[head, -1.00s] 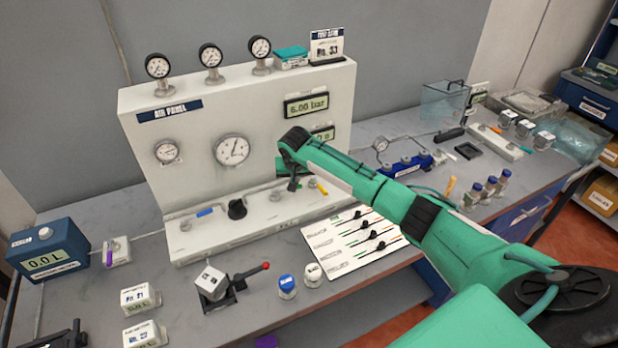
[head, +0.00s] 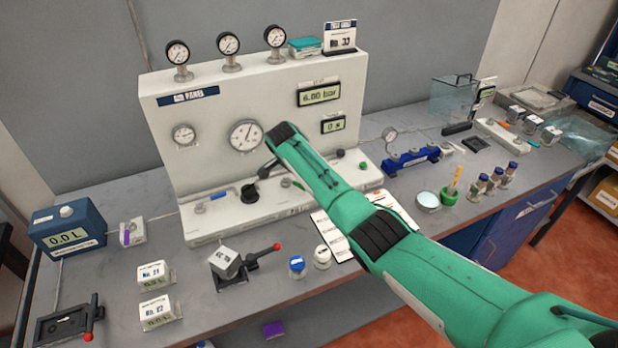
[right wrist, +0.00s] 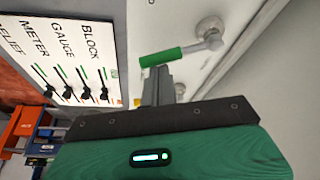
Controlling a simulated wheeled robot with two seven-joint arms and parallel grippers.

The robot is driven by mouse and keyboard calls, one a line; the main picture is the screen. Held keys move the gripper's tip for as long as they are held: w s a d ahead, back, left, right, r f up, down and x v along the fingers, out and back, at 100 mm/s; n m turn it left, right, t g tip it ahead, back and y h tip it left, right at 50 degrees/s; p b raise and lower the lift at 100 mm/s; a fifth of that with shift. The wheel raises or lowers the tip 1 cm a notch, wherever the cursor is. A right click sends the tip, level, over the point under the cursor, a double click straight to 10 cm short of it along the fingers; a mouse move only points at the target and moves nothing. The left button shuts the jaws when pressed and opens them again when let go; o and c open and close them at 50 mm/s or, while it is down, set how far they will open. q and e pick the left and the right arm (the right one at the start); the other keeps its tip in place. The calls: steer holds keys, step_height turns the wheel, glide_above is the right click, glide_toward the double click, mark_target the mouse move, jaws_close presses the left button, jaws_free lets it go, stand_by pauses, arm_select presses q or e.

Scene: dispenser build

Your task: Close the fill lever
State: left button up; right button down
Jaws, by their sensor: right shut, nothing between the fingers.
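The white air panel (head: 285,95) stands on the bench. A green-handled lever (right wrist: 168,57) on a round metal valve shows in the right wrist view. Its handle lies crosswise just beyond my right fingertips (right wrist: 155,72). The fingers are shut and empty, very close to the handle; I cannot tell whether they touch. A blue-handled lever (head: 218,196) and a black knob (head: 250,193) sit on the panel's ledge to the left. I cannot read which lever is labelled fill. My right arm hides part of the ledge in the head view. My left gripper is out of view.
Dial gauges (head: 245,136) and a pressure display (head: 319,95) reading 6.00 bar are on the panel. A red-tipped clamp (head: 240,262) and two capped jars (head: 297,266) stand in front. A printed card (right wrist: 65,60) lies beside the ledge.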

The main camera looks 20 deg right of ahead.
steer(key=shift+s+a+m, duration=0.15)
steer(key=shift+a+m, duration=0.2)
steer(key=shift+m, duration=0.05)
steer(key=shift+s+a+m+g, duration=0.25)
steer(key=shift+a+m+g, duration=0.2)
steer(key=shift+m, duration=0.55)
steer(key=shift+s+a, duration=0.15)
steer(key=shift+a, duration=0.2)
